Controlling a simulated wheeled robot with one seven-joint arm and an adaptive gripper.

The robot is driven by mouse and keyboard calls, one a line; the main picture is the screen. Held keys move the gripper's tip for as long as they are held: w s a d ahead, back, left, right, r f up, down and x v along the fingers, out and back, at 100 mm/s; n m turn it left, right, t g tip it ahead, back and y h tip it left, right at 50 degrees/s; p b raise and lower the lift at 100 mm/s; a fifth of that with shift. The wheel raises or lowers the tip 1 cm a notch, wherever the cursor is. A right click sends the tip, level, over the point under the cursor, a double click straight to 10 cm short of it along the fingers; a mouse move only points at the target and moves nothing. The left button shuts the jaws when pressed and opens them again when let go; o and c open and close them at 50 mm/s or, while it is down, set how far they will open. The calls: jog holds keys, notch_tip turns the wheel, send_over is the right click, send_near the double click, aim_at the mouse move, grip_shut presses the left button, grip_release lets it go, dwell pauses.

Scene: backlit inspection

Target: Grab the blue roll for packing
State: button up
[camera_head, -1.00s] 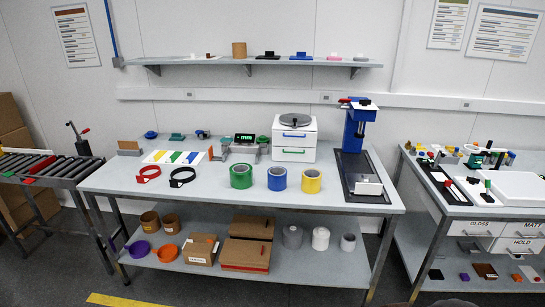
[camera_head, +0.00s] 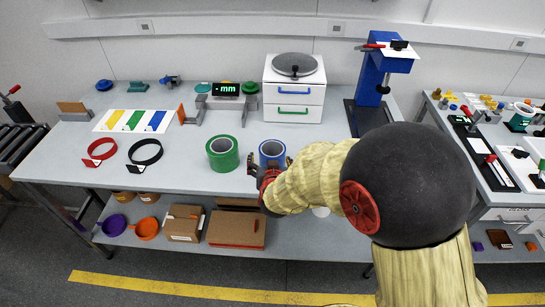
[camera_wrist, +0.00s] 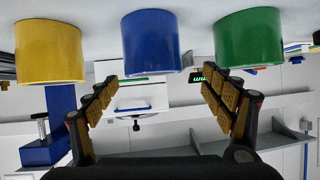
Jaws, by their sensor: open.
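The blue roll (camera_head: 271,149) stands upright on the workbench (camera_head: 205,187), its lower part hidden by my gripper (camera_head: 268,168). In the wrist view, which is upside down, the blue roll (camera_wrist: 151,42) is ahead of my open gripper (camera_wrist: 158,86), roughly centred between the two fingers. The fingers look apart from the roll, with nothing between them.
A green roll (camera_head: 222,153) stands close beside the blue one. The yellow roll (camera_wrist: 48,48) shows in the wrist view, hidden behind my arm in the head view. A drawer unit (camera_head: 293,89) stands behind. Red (camera_head: 99,150) and black rings lie left.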

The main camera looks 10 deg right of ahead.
aim_at(273, 150)
jog(key=shift+o, duration=1.4)
jog(key=shift+w+d+f+h, duration=0.3)
jog(key=shift+d+f, duration=0.1)
jog(key=shift+f, duration=0.2)
jog(key=shift+w+d+f+h, duration=0.3)
jog(key=shift+d+f, duration=0.05)
jog(key=shift+f, duration=0.2)
jog(key=b+x, duration=0.1)
jog(key=x, duration=0.1)
jog(key=b+x, duration=0.1)
jog(key=x, duration=0.3)
jog(key=shift+s+a+f+b, duration=0.1)
jog(key=shift+a+f+b, duration=0.2)
jog(key=shift+f+b, duration=0.1)
jog(key=shift+w+d+t, duration=0.15)
jog(key=shift+w+t, duration=0.15)
jog(key=shift+w, duration=0.3)
jog(key=c, duration=1.5)
jog(key=shift+c, duration=0.4)
jog(key=shift+r, duration=0.15)
